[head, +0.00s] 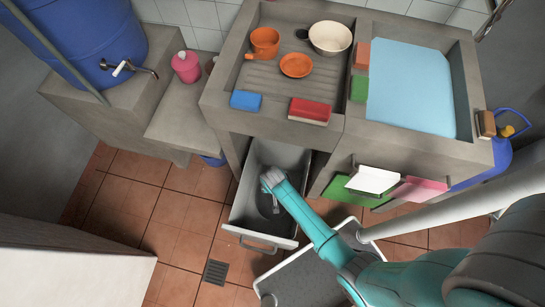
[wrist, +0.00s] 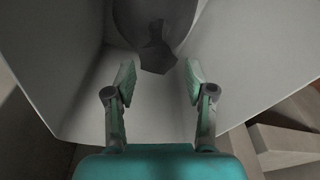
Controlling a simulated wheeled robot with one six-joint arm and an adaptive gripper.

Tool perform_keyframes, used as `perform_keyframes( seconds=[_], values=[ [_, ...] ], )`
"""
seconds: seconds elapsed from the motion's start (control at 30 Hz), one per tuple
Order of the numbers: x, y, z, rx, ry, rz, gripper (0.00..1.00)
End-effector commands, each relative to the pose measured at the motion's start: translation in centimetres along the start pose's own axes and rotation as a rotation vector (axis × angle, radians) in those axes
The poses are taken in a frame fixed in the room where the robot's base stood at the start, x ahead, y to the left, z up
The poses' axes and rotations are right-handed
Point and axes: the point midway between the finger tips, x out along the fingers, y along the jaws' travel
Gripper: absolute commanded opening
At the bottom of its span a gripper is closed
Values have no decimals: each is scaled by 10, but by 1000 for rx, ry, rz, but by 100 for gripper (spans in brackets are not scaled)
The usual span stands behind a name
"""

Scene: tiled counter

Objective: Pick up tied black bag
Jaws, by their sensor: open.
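The tied black bag (wrist: 150,14) is a dark, rounded shape at the top of the wrist view, cut off by the frame edge. A darker pointed piece, which looks like its tied neck (wrist: 157,58), sticks out toward my gripper (wrist: 160,80). My gripper is open and empty, with one finger on each side of the line to this neck. The neck lies just beyond the fingertips; I cannot tell whether anything touches. In the head view my gripper (head: 274,204) reaches down into an open grey drawer (head: 262,240). The bag is not clearly visible there.
Light drawer walls (wrist: 70,85) rise close on both sides of my gripper. The concrete counter (head: 225,105) stands behind the drawer, with a red sponge (head: 310,110) and a blue sponge (head: 246,100) on its edge. Cloths (head: 372,180) hang at the right. Tiled floor (head: 180,225) is clear at left.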

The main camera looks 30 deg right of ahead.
Motion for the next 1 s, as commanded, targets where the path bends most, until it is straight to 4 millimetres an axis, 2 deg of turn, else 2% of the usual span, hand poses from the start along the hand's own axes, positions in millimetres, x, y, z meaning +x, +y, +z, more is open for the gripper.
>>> perform_keyframes(
  seconds=[0.2, 0.47, 0.8, 1.0],
  values=[
    [26, 0, -1, 0, 1, 0, 54],
    [39, 1, -1, 0, 1, -1, 54],
    [76, 3, -3, -1, 1, -1, 54],
    [85, 4, -3, -1, 3, -1, 54]
  ],
)
